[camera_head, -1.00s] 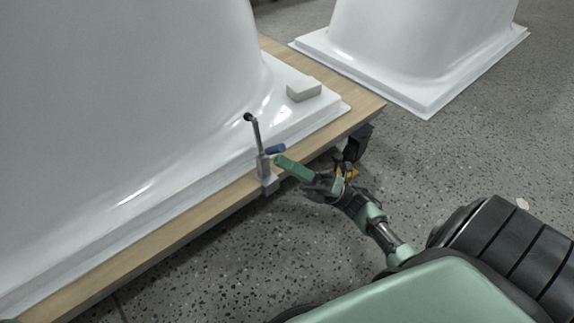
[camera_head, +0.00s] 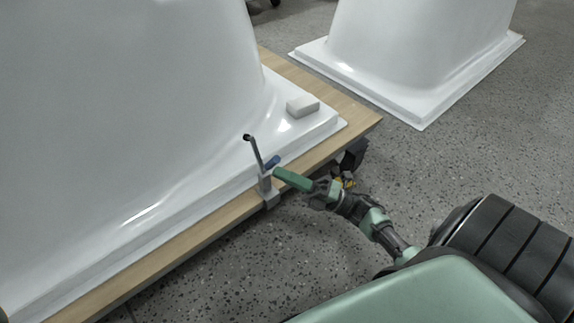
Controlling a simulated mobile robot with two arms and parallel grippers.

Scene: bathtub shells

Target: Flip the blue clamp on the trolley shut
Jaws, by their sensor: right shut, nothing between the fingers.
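The clamp (camera_head: 265,184) is fixed at the front edge of the wooden trolley top. Its grey body carries a thin dark arm (camera_head: 256,152) that stands up, leaning left, with a black tip. A short blue handle (camera_head: 271,162) slants up to the right from the body. My right gripper (camera_head: 277,173) is shut and empty, its green fingers pointing left. Its tips are just below and right of the blue handle, very close to it; I cannot tell if they touch. My left gripper is out of view.
A large white tub shell (camera_head: 140,110) stands on the trolley (camera_head: 345,130), close behind the clamp. A small pale block (camera_head: 302,107) lies on its flange. A second white shell (camera_head: 415,60) stands at upper right. The speckled floor (camera_head: 480,150) is open at right.

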